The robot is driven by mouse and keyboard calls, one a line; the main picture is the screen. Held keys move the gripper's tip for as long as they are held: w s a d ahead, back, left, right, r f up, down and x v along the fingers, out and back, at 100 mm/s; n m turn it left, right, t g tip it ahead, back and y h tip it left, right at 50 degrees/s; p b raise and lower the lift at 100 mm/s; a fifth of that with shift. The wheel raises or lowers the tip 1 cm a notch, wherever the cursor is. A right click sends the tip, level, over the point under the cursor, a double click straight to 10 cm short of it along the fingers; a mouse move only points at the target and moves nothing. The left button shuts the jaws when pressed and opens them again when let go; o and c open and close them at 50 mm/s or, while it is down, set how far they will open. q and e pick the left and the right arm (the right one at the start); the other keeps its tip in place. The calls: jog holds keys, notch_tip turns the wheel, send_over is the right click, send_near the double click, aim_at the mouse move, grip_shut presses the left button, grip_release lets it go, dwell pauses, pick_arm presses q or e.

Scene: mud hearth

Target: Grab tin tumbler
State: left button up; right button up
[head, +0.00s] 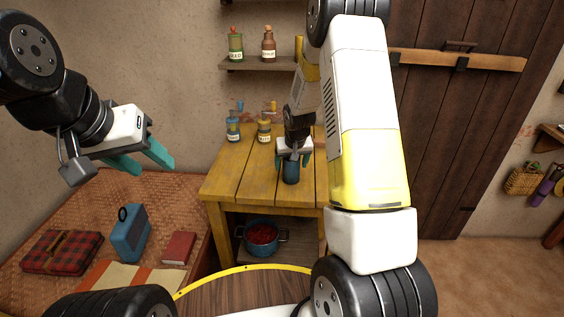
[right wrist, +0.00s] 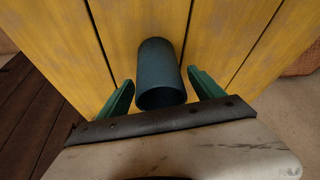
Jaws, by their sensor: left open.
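The tin tumbler (head: 291,173) is a dark blue-grey cylinder standing on the yellow wooden table. In the right wrist view the tumbler (right wrist: 158,70) shows its open mouth toward the camera. My right gripper (head: 292,162) is over it, pointing down, with one green finger on each side. In the right wrist view the fingers of my right gripper (right wrist: 162,88) are apart, with narrow gaps between them and the tumbler. My left gripper (head: 152,162) is open and empty, up at the left above the woven bed, well away from the tumbler.
The yellow table (head: 240,180) has a blue bottle (head: 233,130) and a yellow jar (head: 264,132) at its back left. A blue pot (head: 262,236) stands on the shelf below. The woven bed (head: 185,213) holds several items. The table's front left is clear.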

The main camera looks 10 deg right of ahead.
jog(key=c, duration=1.4)
jog(key=shift+o, duration=0.2)
